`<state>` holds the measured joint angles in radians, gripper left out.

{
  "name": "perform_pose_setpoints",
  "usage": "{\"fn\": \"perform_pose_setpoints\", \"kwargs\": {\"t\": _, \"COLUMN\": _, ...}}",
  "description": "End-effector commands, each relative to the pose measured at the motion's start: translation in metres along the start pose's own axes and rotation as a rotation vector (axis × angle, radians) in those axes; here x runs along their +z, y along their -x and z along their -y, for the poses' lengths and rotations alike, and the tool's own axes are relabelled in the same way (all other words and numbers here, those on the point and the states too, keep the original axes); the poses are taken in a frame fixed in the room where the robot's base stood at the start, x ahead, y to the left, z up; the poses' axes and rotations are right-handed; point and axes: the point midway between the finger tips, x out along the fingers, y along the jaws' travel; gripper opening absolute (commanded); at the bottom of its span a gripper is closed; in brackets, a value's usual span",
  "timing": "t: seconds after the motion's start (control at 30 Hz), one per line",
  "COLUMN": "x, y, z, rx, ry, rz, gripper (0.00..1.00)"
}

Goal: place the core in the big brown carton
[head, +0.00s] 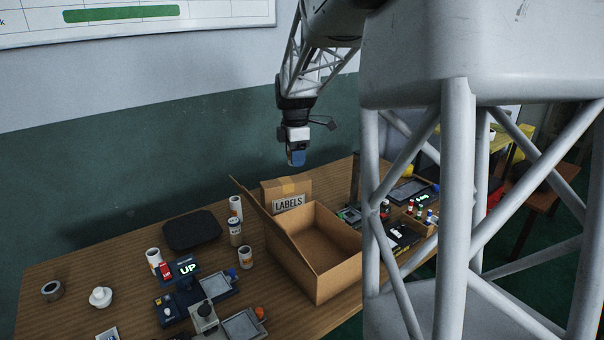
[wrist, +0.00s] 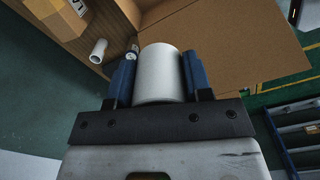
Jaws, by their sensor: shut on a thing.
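The core (wrist: 159,75) is a plain white cylinder between the two blue fingers in the wrist view. My gripper (wrist: 159,78) is shut on it. In the head view my gripper (head: 296,158) hangs in the air above the back of the table, higher than the carton; the core is hard to make out there. The big brown carton (head: 338,280) stands open on the table, its flaps spread and its visible inside empty. Its brown cardboard (wrist: 245,45) fills the upper right of the wrist view, beyond the core.
A smaller closed carton marked LABELS (head: 272,189) stands behind the big one. Small bottles (head: 419,211) and devices are to the right.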

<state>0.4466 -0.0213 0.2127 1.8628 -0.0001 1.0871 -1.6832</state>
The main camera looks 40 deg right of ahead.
Motion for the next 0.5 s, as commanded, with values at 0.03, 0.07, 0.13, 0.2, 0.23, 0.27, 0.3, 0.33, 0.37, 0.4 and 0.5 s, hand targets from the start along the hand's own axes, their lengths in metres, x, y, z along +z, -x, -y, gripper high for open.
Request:
{"fn": "perform_pose_setpoints", "kwargs": {"t": 0.03, "x": 0.007, "y": -0.001, "z": 0.006, "rx": 0.0, "ry": -0.012, "rz": 0.0, "gripper": 0.19}}
{"fn": "perform_pose_setpoints", "kwargs": {"t": 0.07, "x": 0.011, "y": -0.002, "z": 0.01, "rx": -0.001, "ry": -0.018, "rz": 0.0, "gripper": 0.19}}
{"fn": "perform_pose_setpoints", "kwargs": {"t": 0.13, "x": 0.019, "y": -0.002, "z": 0.017, "rx": -0.001, "ry": -0.031, "rz": 0.0, "gripper": 0.19}}
{"fn": "perform_pose_setpoints", "kwargs": {"t": 0.2, "x": 0.026, "y": -0.003, "z": 0.024, "rx": 0.0, "ry": -0.043, "rz": 0.0, "gripper": 0.19}}
{"fn": "perform_pose_setpoints", "kwargs": {"t": 0.23, "x": 0.029, "y": -0.004, "z": 0.027, "rx": 0.0, "ry": -0.048, "rz": 0.0, "gripper": 0.19}}
{"fn": "perform_pose_setpoints", "kwargs": {"t": 0.27, "x": 0.032, "y": -0.004, "z": 0.029, "rx": 0.0, "ry": -0.053, "rz": 0.0, "gripper": 0.19}}
{"fn": "perform_pose_setpoints", "kwargs": {"t": 0.3, "x": 0.036, "y": -0.005, "z": 0.033, "rx": 0.0, "ry": -0.06, "rz": 0.0, "gripper": 0.19}}
{"fn": "perform_pose_setpoints", "kwargs": {"t": 0.33, "x": 0.038, "y": -0.007, "z": 0.035, "rx": -0.001, "ry": -0.064, "rz": 0.0, "gripper": 0.19}}
{"fn": "perform_pose_setpoints", "kwargs": {"t": 0.37, "x": 0.036, "y": -0.016, "z": 0.034, "rx": -0.004, "ry": -0.061, "rz": -0.001, "gripper": 0.19}}
{"fn": "perform_pose_setpoints", "kwargs": {"t": 0.4, "x": 0.036, "y": -0.024, "z": 0.033, "rx": -0.004, "ry": -0.06, "rz": -0.001, "gripper": 0.19}}
{"fn": "perform_pose_setpoints", "kwargs": {"t": 0.5, "x": 0.035, "y": -0.044, "z": 0.034, "rx": -0.004, "ry": -0.06, "rz": -0.001, "gripper": 0.19}}
